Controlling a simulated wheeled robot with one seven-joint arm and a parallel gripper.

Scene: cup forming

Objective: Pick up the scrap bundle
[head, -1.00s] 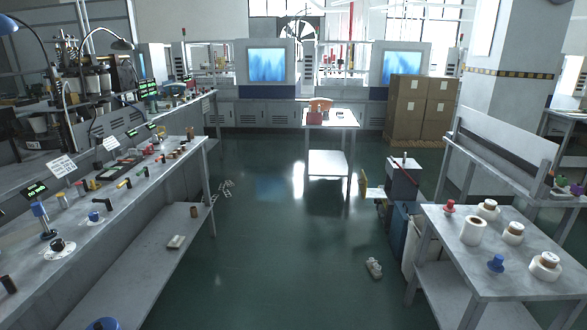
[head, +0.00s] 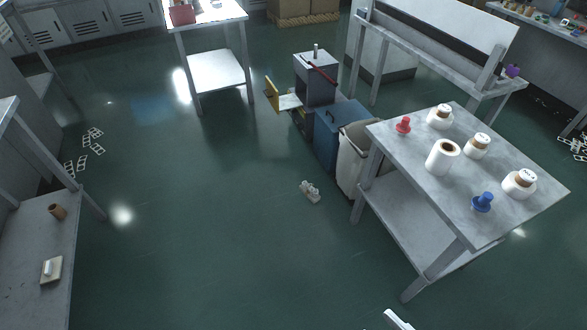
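A small pale bundle-like object (head: 310,191) lies on the green floor, left of the bins and the right-hand table. White strips with cut-out openings (head: 84,153) lie flat on the floor at the left. More such strips (head: 574,146) lie at the far right edge. I cannot tell for sure which of these is the scrap bundle. My gripper's fingers do not show. A white piece (head: 398,320) at the bottom edge may be part of my arm.
A workbench with a lower shelf (head: 40,290) is at left.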

